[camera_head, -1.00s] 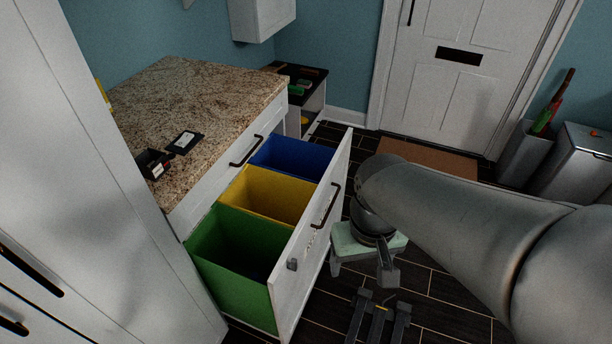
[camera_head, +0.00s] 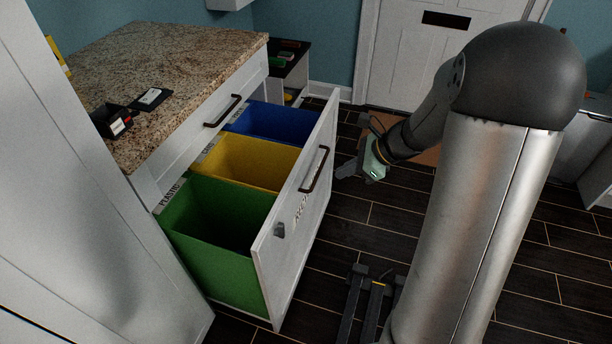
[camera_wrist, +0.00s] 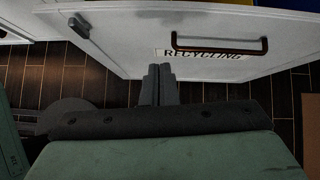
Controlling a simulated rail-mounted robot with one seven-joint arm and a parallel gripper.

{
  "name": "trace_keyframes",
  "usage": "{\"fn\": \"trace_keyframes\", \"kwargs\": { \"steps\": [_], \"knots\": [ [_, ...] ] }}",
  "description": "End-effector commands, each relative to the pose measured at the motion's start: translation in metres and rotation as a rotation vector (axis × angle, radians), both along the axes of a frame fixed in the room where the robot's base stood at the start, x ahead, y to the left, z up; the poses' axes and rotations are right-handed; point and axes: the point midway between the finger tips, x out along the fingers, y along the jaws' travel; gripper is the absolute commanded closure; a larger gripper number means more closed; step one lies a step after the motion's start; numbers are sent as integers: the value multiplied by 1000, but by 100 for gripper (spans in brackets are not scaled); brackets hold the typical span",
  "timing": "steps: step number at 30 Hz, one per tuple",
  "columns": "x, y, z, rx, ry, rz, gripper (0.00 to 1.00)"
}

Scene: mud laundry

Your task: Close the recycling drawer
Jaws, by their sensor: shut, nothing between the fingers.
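The recycling drawer (camera_head: 292,232) is pulled far out from the counter cabinet. Its white front carries a dark bar handle (camera_head: 315,169) and a grey knob-like piece (camera_head: 279,230). Green (camera_head: 215,235), yellow (camera_head: 262,165) and blue (camera_head: 275,122) bins sit inside. My gripper (camera_head: 343,171) is shut and empty, on the outer side of the drawer front, near the handle. In the wrist view, the closed fingertips (camera_wrist: 160,72) point at the drawer front (camera_wrist: 130,40), below and left of the handle (camera_wrist: 220,50) and beside the RECYCLING label (camera_wrist: 208,54). I cannot tell whether they touch it.
A granite countertop (camera_head: 160,70) above the drawer holds a small black box (camera_head: 113,120) and a dark flat item (camera_head: 151,98). A tall white cabinet (camera_head: 90,220) stands at left. Dark tile floor (camera_head: 385,225) lies open outside the drawer. A white door (camera_head: 400,60) is behind.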

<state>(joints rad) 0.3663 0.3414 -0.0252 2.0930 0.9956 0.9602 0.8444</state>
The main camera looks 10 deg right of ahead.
Motion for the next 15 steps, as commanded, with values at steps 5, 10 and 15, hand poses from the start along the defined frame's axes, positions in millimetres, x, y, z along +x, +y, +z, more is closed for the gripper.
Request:
{"fn": "trace_keyframes", "kwargs": {
  "steps": [5, 10, 15],
  "knots": [
    [16, -8, -17, 57, 31, -102, 100],
    [23, 9, -34, 56, 33, -96, 100],
    [35, 33, -61, 56, 33, -95, 100]
  ]
}}
